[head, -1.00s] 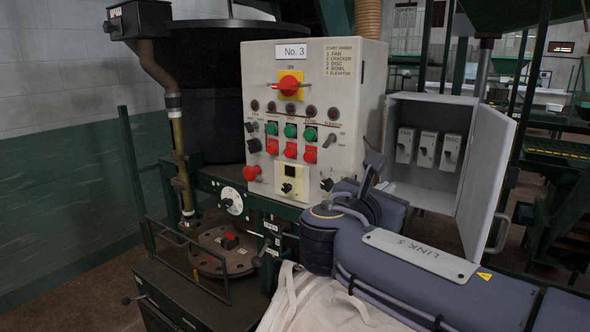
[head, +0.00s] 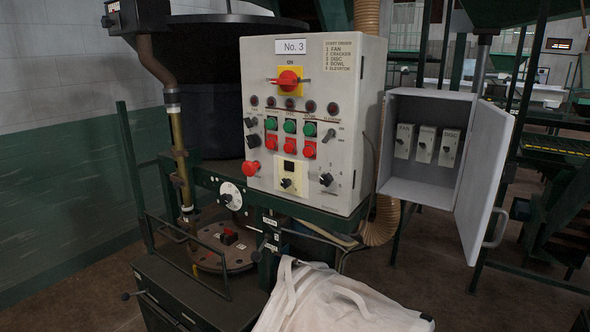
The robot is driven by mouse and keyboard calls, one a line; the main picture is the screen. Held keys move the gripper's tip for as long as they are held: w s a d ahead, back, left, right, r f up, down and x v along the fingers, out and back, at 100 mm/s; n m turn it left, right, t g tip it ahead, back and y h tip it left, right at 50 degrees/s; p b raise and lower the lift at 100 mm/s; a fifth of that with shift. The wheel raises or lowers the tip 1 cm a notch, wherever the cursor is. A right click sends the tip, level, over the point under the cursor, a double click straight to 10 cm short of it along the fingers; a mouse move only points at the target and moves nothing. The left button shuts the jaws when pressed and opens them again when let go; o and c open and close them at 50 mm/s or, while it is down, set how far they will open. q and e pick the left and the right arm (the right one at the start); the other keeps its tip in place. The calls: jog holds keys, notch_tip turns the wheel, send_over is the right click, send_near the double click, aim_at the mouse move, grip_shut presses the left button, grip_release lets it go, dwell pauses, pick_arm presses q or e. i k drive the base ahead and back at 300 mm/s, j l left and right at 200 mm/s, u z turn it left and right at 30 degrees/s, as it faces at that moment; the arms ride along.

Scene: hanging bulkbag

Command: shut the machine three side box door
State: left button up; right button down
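The machine three control panel (head: 308,125) carries the label "No. 3" and faces me. The grey side box (head: 416,187) is on its right, with several grey switches inside. Its door (head: 484,178) is hinged on the box's right edge and stands open, swung out toward me. A curved handle (head: 497,229) is on the door's right face near the bottom. Neither of my grippers shows in the head view.
A white bulk bag (head: 335,302) hangs below the panel at the front. A green frame and round flanged plate (head: 221,247) are at the left. The floor right of the bag looks clear.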

aim_at(492, 135)
jog(key=l, duration=0.75)
jog(key=i+l+z, duration=0.15)
jog(key=l, duration=0.65)
